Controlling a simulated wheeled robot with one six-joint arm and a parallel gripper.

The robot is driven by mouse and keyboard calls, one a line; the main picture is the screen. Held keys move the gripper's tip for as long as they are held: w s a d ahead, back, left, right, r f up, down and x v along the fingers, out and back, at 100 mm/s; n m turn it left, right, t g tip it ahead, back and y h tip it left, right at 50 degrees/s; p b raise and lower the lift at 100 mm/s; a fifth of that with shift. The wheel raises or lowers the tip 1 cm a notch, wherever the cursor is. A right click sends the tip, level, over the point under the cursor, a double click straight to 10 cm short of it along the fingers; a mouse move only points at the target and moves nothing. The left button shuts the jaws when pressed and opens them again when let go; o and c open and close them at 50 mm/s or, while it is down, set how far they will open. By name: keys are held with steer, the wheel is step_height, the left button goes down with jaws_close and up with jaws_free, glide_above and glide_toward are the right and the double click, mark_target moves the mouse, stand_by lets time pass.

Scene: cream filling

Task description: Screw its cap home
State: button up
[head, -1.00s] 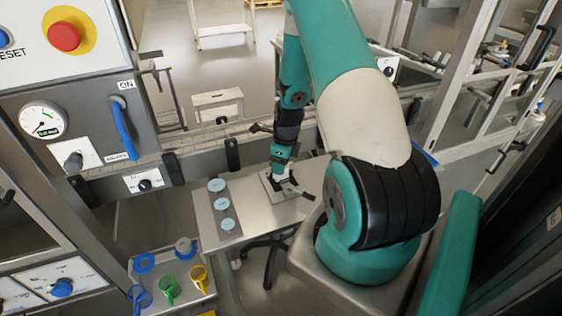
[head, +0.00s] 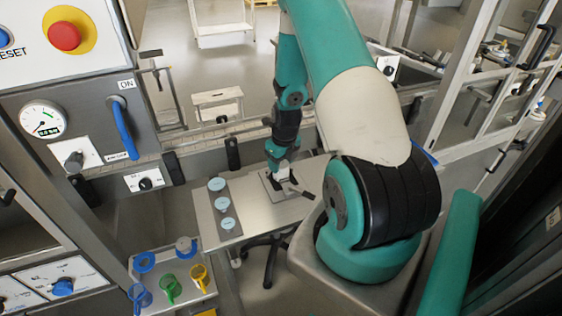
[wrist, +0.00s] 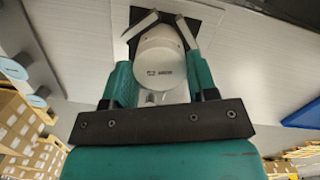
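A white round cap (wrist: 160,58) with small dark print sits between the two teal fingers of my gripper (wrist: 162,82) in the wrist view. The fingers lie against its two sides. The jar under the cap is hidden. Just beyond it are the pale angled jaws of a holder (wrist: 188,32) on a dark plate. In the head view my gripper (head: 279,172) points down over the square plate (head: 265,180) on the steel table. The cap is too small and covered to make out there, and whether it is seated cannot be told.
A grey strip with several pale blue round pads (head: 222,204) lies on the table's left side. Blue, green and yellow cups (head: 169,288) stand on a lower shelf at left. A dark handle (head: 302,191) sticks out right of the plate. The table's front middle (head: 255,213) is clear.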

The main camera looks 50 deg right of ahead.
steer(key=o, duration=0.4)
steer(key=shift+c, duration=0.2)
steer(key=n, duration=0.5)
steer(key=shift+n+y, duration=0.3)
steer(key=shift+n, duration=0.1)
steer(key=shift+n, duration=0.9)
steer(key=n, duration=0.4)
steer(key=shift+y, duration=0.3)
